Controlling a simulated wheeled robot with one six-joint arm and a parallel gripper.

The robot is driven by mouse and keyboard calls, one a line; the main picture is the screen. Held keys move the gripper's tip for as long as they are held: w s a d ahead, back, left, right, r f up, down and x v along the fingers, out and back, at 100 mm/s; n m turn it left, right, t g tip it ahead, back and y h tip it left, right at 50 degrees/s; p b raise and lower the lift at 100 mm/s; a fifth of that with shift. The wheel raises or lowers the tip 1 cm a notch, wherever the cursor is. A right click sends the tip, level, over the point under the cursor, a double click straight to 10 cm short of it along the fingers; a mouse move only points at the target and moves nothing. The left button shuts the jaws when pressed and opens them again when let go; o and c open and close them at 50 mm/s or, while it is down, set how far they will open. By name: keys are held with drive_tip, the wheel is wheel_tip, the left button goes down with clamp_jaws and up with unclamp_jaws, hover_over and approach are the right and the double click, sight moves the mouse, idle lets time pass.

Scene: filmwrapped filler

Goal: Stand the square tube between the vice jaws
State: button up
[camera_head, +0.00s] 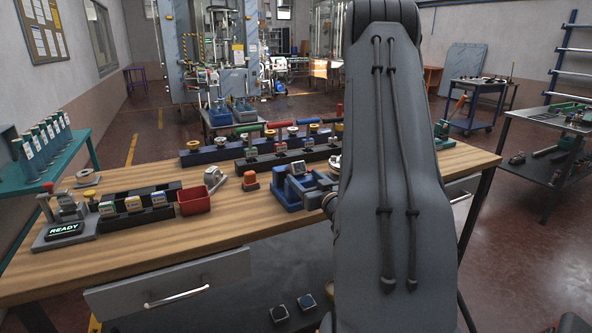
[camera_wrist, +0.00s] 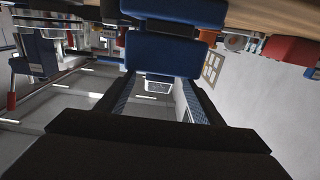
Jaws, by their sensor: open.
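The blue vice (camera_head: 291,190) stands on the wooden bench, just left of my arm. Part of it is hidden behind my arm. In the wrist view, which looks upside down, a large blue block that appears to be the vice (camera_wrist: 163,54) fills the top middle. My gripper (camera_wrist: 157,88) is open, with its two blue-padded fingers apart and pointing toward that block. I see no tube held between them; a small pale shape there looks like background. In the head view my gripper is hidden behind my arm. I cannot make out the square tube in either view.
Left of the vice stand an orange-topped piece (camera_head: 250,181), a red bin (camera_head: 194,201) and a black rack (camera_head: 137,216) of small blocks. Long racks (camera_head: 205,155) with round-topped pieces line the back. The bench front (camera_head: 130,258) is clear.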

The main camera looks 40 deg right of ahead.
sight(301, 174)
drive_tip(key=shift+p+x, duration=0.55)
drive_tip(key=shift+x, duration=1.8)
drive_tip(key=shift+a, duration=0.1)
drive_tip(key=c, duration=1.3)
drive_tip(key=shift+c, duration=1.2)
drive_tip(key=shift+r, duration=0.15)
